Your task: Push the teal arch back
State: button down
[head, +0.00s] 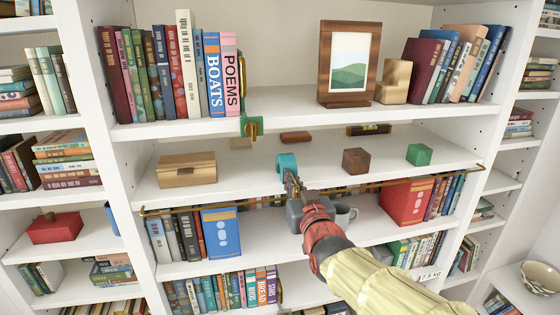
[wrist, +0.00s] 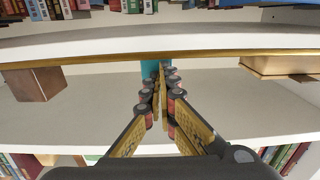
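The teal arch (head: 287,162) stands on the middle shelf, between the wooden box and the dark brown cube. My gripper (head: 289,176) is just in front of it, reaching in from the lower right over the shelf's front edge. In the wrist view the teal arch (wrist: 150,68) shows as a narrow strip behind the fingertips and is mostly cut off from sight. My gripper's fingers (wrist: 163,76) come together at the tips with nothing visible between them. The tips are at or very close to the arch; I cannot tell if they touch.
A wooden box (head: 187,169) is left of the arch; a brown cube (head: 356,161) and green block (head: 419,155) are right. Behind lie a reddish-brown piece (head: 296,137), a tan piece (head: 241,143) and a spirit level (head: 369,130). A brass rail (head: 400,183) runs along the shelf front.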

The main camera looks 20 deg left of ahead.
jog(key=shift+b+x, duration=0.5)
jog(key=shift+x, duration=2.5)
jog(key=b+v, duration=0.2)
jog(key=v, duration=0.1)
jog(key=shift+f+b, duration=0.1)
jog(key=shift+b, duration=0.2)
jog(key=shift+s+d+b, duration=0.3)
jog(key=shift+s+b, duration=0.05)
jog(key=shift+s, duration=0.1)
